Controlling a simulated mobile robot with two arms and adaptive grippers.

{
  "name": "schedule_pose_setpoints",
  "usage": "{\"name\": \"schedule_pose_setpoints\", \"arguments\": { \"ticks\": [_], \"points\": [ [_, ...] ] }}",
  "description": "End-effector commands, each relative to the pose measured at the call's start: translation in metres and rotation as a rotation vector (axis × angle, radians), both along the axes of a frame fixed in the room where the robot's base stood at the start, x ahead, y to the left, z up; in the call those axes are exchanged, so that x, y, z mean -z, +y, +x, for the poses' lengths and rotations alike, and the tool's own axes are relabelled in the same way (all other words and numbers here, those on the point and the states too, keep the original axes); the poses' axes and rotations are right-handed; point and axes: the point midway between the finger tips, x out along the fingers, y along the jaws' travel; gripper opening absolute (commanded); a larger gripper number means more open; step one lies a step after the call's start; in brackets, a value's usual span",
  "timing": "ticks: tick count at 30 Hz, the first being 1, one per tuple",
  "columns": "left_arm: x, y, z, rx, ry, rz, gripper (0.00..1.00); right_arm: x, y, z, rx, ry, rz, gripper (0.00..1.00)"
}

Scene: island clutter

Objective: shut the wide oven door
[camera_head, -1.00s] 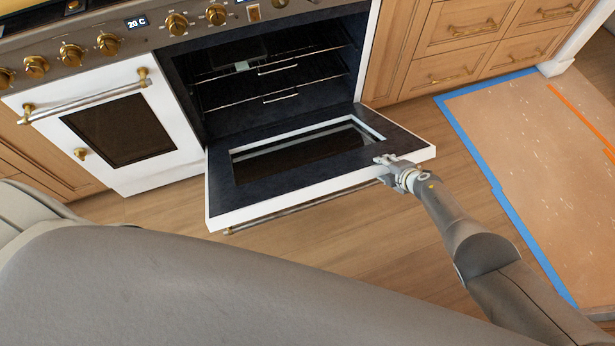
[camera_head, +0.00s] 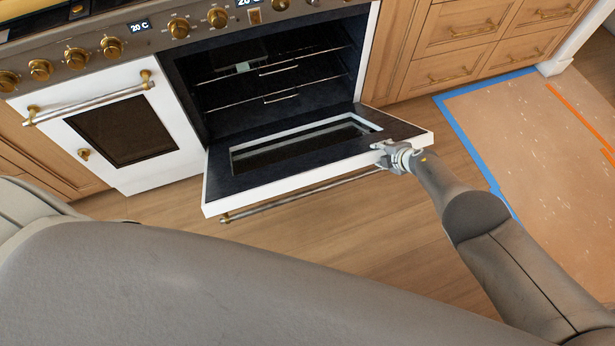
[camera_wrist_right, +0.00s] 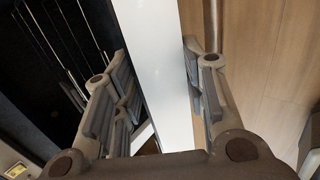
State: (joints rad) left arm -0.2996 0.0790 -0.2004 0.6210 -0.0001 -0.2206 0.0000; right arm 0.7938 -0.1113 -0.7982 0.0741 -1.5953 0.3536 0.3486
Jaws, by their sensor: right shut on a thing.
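The wide oven door (camera_head: 292,160) hangs open from its bottom edge, tilted a little up from flat, with a dark inner face, a window and a white edge. My right gripper (camera_head: 385,152) is at the door's free edge near its right end. In the right wrist view, its fingers (camera_wrist_right: 158,92) stand on both sides of the white door edge (camera_wrist_right: 162,70), with the dark oven inside to the left. The handle (camera_head: 290,198) runs along the door's outer side, below the gripper. My left gripper is not in view.
The oven cavity (camera_head: 270,80) holds wire racks. A narrower white oven door (camera_head: 120,130) to the left is shut. Wooden drawers (camera_head: 470,40) stand to the right. A taped brown floor covering (camera_head: 545,150) lies on the right; wood floor in front is clear.

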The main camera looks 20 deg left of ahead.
Motion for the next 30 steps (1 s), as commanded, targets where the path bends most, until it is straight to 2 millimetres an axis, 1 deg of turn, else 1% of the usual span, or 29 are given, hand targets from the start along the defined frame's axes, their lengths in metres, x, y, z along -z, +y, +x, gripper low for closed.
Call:
{"name": "schedule_pose_setpoints", "arguments": {
  "ticks": [1,5,17,30],
  "points": [
    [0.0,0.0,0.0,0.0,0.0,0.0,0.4,-0.002,0.003,0.001,-0.001,-0.001,0.005,0.15],
    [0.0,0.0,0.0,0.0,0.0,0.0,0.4,-0.004,0.004,0.002,-0.004,0.0,0.002,0.15],
    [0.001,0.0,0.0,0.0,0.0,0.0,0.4,-0.025,0.016,0.016,-0.004,0.037,-0.029,0.15],
    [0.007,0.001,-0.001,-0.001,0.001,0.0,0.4,-0.045,0.028,0.03,-0.006,0.078,-0.059,0.15]
  ]
}}
